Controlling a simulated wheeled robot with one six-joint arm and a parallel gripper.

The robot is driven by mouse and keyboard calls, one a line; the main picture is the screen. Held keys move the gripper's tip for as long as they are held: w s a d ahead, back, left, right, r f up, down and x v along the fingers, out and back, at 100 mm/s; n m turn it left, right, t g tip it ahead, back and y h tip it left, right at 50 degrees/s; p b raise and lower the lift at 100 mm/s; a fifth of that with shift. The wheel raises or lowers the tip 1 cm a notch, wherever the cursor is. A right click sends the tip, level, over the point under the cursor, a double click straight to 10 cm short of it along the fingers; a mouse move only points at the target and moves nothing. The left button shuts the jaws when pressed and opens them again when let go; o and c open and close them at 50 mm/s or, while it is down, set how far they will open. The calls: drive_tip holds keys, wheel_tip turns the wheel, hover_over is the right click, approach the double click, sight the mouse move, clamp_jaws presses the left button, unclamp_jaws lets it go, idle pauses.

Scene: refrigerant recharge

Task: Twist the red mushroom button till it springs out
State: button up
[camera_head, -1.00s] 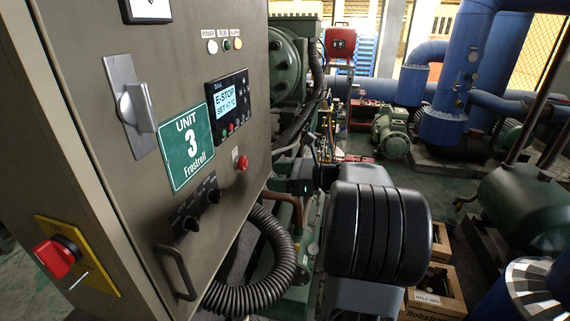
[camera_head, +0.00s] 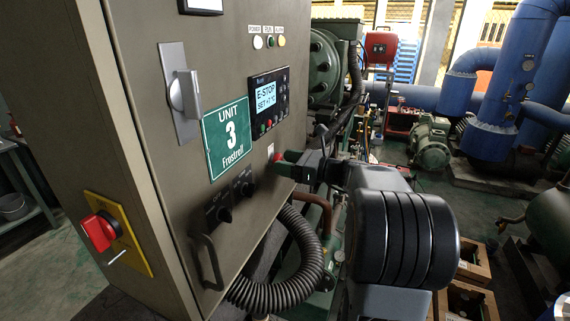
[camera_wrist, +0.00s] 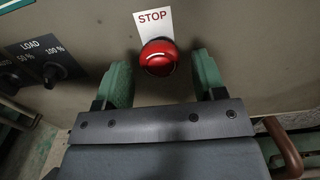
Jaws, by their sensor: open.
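The red mushroom button (camera_wrist: 158,58) sits on the cabinet face under a white STOP label (camera_wrist: 153,20) in the wrist view. My gripper (camera_wrist: 162,78) is open, with one green finger to the left of the button and one to the right, both apart from it. In the head view my gripper (camera_head: 285,165) is up close to the cabinet face at the button's place, and its fingers partly hide the button. The display (camera_head: 268,95) reads E-STOP.
Two black knobs (camera_head: 233,195) and a door handle (camera_head: 210,262) stick out left of and below the button. A red switch on a yellow plate (camera_head: 118,232) is on the cabinet's side. A black corrugated hose (camera_head: 300,270) loops below my arm.

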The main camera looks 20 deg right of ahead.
drive_tip(key=c, duration=0.9)
drive_tip(key=shift+r+m+p, duration=0.15)
drive_tip(key=shift+m+p, duration=0.35)
drive_tip(key=shift+p, duration=0.55)
drive_tip(key=shift+m+p, duration=0.5)
drive_tip(key=shift+p, duration=0.25)
drive_tip(key=shift+m+p, duration=1.2)
drive_tip(key=shift+p, duration=1.1)
drive_tip(key=o, duration=0.9)
drive_tip(key=shift+f, duration=0.2)
drive_tip(key=shift+d, duration=0.1)
drive_tip(key=p+v, duration=0.2)
drive_tip(key=v, duration=0.7)
